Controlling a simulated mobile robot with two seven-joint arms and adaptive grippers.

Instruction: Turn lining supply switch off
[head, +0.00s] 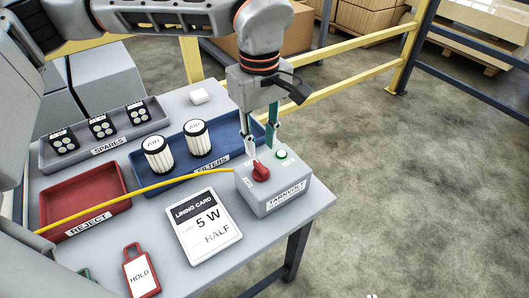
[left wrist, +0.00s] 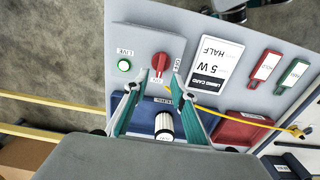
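The grey supply box (head: 275,195) stands at the table's right end, with lettering on its front that is hard to read. A red rotary switch (head: 261,172) is on its top; it also shows in the left wrist view (left wrist: 160,63), beside an OFF label. Its exact pointing is hard to tell. A green lamp (head: 282,154) labelled LIVE beside it looks lit. My left gripper (head: 262,145) hangs just above and behind the switch, fingers apart and empty. In the left wrist view its fingertips (left wrist: 154,86) stand short of the knob. My right gripper is out of view.
A yellow cable (head: 150,190) runs to the box. The lining card (head: 204,226) reads 5 W, HALF. A blue filters tray (head: 180,180), red reject tray (head: 85,200), grey spares tray (head: 80,155) and red HOLD tag (head: 141,272) share the table. A yellow rail (head: 345,76) stands behind.

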